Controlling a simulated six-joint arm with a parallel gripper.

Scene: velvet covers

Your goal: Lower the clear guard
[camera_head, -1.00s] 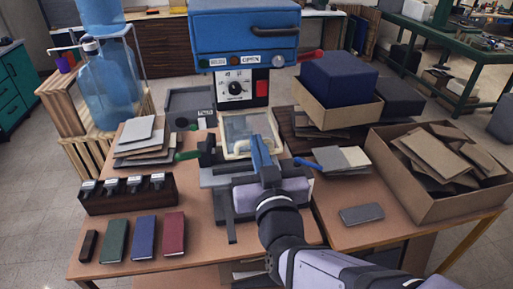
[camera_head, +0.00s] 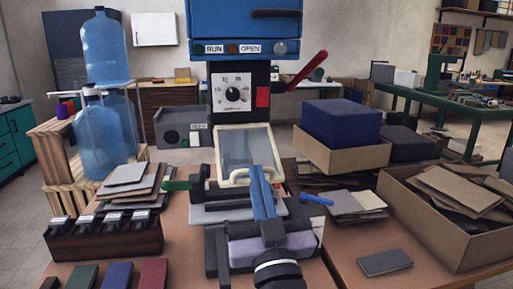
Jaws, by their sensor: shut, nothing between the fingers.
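The clear guard (camera_head: 243,148) is a see-through panel in a cream frame on the front of the blue machine (camera_head: 245,30). It stands tilted up and back, with a cream handle (camera_head: 234,181) at its lower edge. My gripper (camera_head: 261,172) has blue fingers, shut together with nothing between them. The fingertips overlap the right part of the handle in the picture; I cannot tell whether they touch it. My fingers hide part of the handle and the grey machine bed (camera_head: 215,214) below.
A green-handled lever (camera_head: 176,185) is left of the guard and a blue-handled one (camera_head: 316,200) is right. A red lever (camera_head: 308,68) rises at the upper right. A box of brown boards (camera_head: 450,235) stands right. Cover stacks (camera_head: 120,185) lie left.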

